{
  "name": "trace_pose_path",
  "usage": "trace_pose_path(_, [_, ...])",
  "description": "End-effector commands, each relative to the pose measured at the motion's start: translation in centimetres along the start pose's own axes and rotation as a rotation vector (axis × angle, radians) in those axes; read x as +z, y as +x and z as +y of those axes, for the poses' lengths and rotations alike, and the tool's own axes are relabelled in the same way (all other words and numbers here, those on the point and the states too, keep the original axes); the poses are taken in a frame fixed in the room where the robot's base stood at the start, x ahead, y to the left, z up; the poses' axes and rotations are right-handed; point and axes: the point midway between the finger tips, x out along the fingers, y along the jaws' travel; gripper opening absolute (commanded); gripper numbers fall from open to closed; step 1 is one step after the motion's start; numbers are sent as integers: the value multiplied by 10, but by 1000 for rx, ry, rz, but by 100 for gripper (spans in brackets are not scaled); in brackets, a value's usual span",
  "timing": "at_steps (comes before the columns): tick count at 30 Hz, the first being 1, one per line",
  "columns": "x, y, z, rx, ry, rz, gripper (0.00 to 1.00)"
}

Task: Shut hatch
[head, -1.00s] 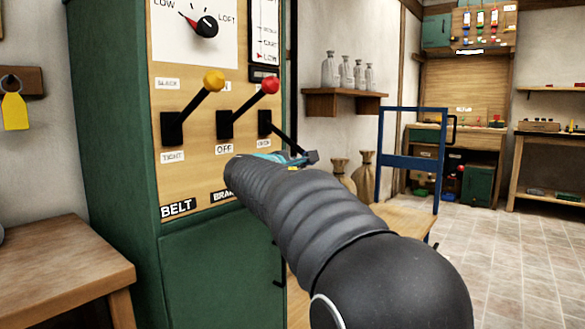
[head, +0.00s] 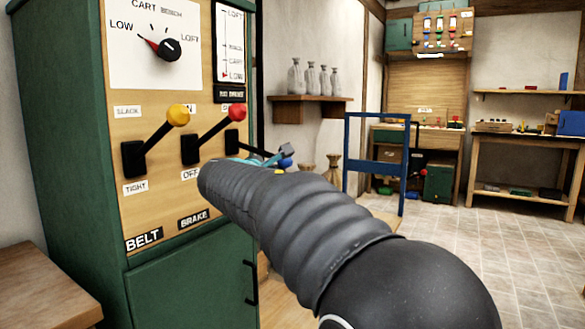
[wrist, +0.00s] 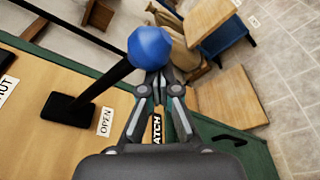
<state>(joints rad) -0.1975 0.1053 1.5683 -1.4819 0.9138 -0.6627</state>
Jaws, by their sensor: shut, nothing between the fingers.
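The hatch lever has a blue knob (wrist: 150,47) on a black rod that rises from a black slot block (wrist: 68,107) on the wooden panel. An "OPEN" label (wrist: 105,121) is beside the block, a cut-off label ending in "UT" is on its other side, and part of a "HATCH" label shows between my fingers. The knob also shows in the head view (head: 286,163), just past my gripper (head: 270,158). In the wrist view my gripper (wrist: 158,82) is shut and empty, its fingertips right at the knob. Whether they touch it is unclear. My arm hides part of the rod in the head view.
A yellow-knobbed lever (head: 178,115) and a red-knobbed lever (head: 236,112) stand to the left on the same green cabinet (head: 60,150). A blue frame (head: 375,160) stands to the right. Tiled floor (head: 480,250) is clear at right.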

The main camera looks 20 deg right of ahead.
Motion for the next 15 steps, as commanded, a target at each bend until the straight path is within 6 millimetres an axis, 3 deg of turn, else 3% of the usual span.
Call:
trace_pose_path(3, [8, -10, 16, 12, 2, 13, 0])
trace_pose_path(15, [33, -16, 38, 13, 4, 14, 0])
